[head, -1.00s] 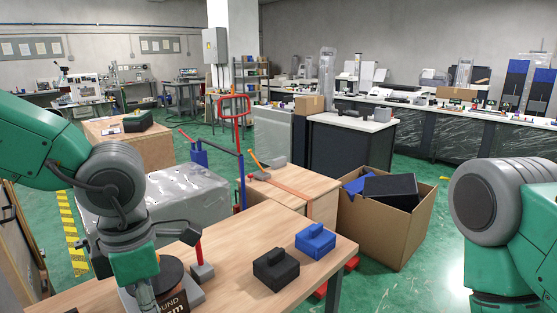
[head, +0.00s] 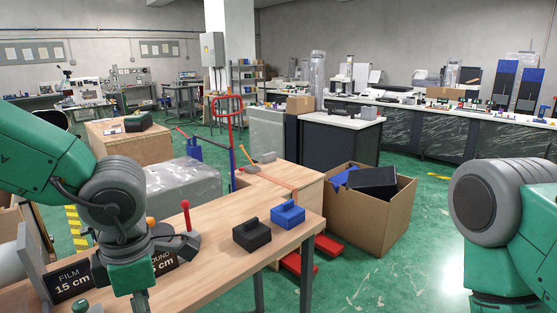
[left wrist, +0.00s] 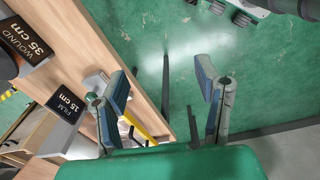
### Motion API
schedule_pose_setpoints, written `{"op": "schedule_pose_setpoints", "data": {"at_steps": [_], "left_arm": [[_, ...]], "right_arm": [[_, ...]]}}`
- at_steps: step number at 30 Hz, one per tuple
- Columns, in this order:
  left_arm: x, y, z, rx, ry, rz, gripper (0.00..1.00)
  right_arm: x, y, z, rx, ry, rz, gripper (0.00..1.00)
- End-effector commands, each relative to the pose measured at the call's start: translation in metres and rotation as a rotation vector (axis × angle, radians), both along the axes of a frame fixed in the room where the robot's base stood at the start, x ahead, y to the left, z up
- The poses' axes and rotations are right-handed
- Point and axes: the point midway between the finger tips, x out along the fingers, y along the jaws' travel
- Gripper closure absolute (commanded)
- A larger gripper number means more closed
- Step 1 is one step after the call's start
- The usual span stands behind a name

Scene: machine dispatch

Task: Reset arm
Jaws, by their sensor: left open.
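My left arm (head: 118,200) comes in from the left in the head view, its wrist over the near left part of the wooden table (head: 215,270). In the left wrist view my left gripper (left wrist: 163,92) is open, its two fingers spread wide with nothing between them. Below it are the green floor and the table edge (left wrist: 135,62). My right arm (head: 500,225) stands at the right edge of the head view, and its gripper is out of frame.
A black block (head: 252,236) and a blue block (head: 288,214) sit on the table. The FILM 15 cm sign (head: 72,281) is beside my left wrist. A cardboard box (head: 372,225) stands on the floor beyond the table. The floor at right is clear.

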Motion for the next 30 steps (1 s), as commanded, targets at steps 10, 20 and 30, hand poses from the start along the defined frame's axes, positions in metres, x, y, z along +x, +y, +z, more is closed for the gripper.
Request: {"op": "schedule_pose_setpoints", "data": {"at_steps": [10, 20, 30], "left_arm": [[0.002, 0.039, -0.079, 0.182, -0.033, -0.232, 0.42], [-0.013, 0.077, -0.206, 0.4, -0.029, -0.796, 0.42], [-0.116, 0.089, -0.356, 0.287, 0.049, -1.749, 0.42]], "right_arm": [[0.0, 0.001, -0.018, 0.001, -0.001, 0.001, 0.66], [0.0, 0.001, -0.05, 0.0, 0.0, 0.001, 0.66], [0.0, 0.002, -0.092, 0.0, 0.0, 0.0, 0.66]]}}
